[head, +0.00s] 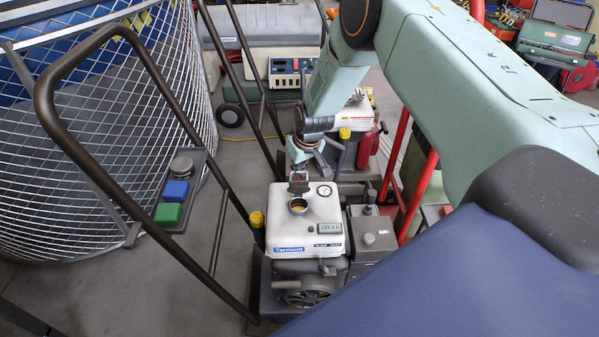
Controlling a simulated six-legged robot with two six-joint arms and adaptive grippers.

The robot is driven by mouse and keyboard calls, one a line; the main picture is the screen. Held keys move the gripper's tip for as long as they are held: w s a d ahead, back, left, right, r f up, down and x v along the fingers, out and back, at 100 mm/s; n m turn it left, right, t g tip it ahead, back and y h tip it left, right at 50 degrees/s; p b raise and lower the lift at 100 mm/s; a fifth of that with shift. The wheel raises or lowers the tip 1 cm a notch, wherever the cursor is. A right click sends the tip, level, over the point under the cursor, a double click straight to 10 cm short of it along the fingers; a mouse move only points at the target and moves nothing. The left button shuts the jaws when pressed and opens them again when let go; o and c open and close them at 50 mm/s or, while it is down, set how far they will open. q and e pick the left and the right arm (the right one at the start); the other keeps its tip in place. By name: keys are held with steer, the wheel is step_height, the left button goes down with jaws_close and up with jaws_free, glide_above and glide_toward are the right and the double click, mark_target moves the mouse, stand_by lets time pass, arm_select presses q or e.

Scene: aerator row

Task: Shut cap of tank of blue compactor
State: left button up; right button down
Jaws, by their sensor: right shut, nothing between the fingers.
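My right gripper (301,172) is shut and empty, just above and behind the cap. Whether it touches the cap cannot be told. My left gripper is out of view.
A dark tubular handle (150,60) rises left of the tank. A wire mesh cage (90,150) and a panel with green and blue buttons (172,200) stand further left. Another machine (357,118) and red rails (418,195) are behind and right.

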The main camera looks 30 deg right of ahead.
steer(key=shift+s+a+f+p, duration=0.2)
steer(key=shift+s+a+p, duration=0.15)
steer(key=shift+s, duration=0.3)
steer(key=shift+s+a+f+p, duration=0.2)
steer(key=shift+s+p, duration=0.25)
steer(key=shift+s, duration=0.2)
steer(key=shift+s+a+r+p, duration=0.1)
steer(key=shift+s+a+p, duration=0.1)
steer(key=shift+s+p, duration=0.3)
steer(key=shift+s+a+r+p, duration=0.15)
steer(key=shift+a+p, duration=0.1)
steer(key=shift+p, duration=0.2)
steer(key=shift+s, duration=0.1)
steer(key=shift+s+a+f+p, duration=0.3)
steer(key=shift+s+a, duration=0.25)
steer(key=shift+s, duration=0.25)
steer(key=shift+s+a+f+p, duration=0.15)
steer(key=shift+s+a+f, duration=0.1)
steer(key=shift+s+a, duration=0.4)
steer(key=shift+s+d, duration=0.1)
steer(key=shift+d, duration=0.05)
